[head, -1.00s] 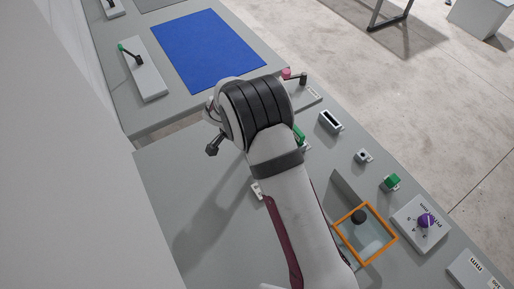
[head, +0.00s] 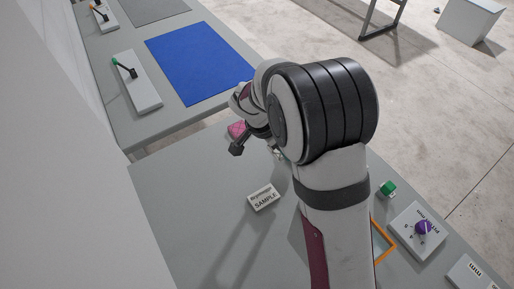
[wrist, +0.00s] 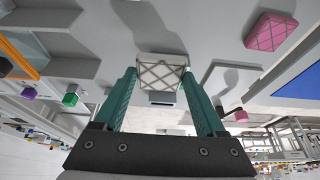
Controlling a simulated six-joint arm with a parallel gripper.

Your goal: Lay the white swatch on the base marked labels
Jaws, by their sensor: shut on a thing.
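My gripper (wrist: 160,82) shows in the wrist view with its two teal fingers shut on the white swatch (wrist: 161,70), a pale block with a crosshatched face. The swatch is held between the fingertips, above the grey table. In the head view my arm hides the fingers and the swatch. I cannot make out a base marked labels in either view.
A white placard reading SAMPLE (head: 263,198) stands on the grey table. A blue mat (head: 198,62) lies on the far table. An orange-edged box (head: 384,243), a green button (head: 388,188) and a purple knob (head: 423,227) are at the right. The table's left part is clear.

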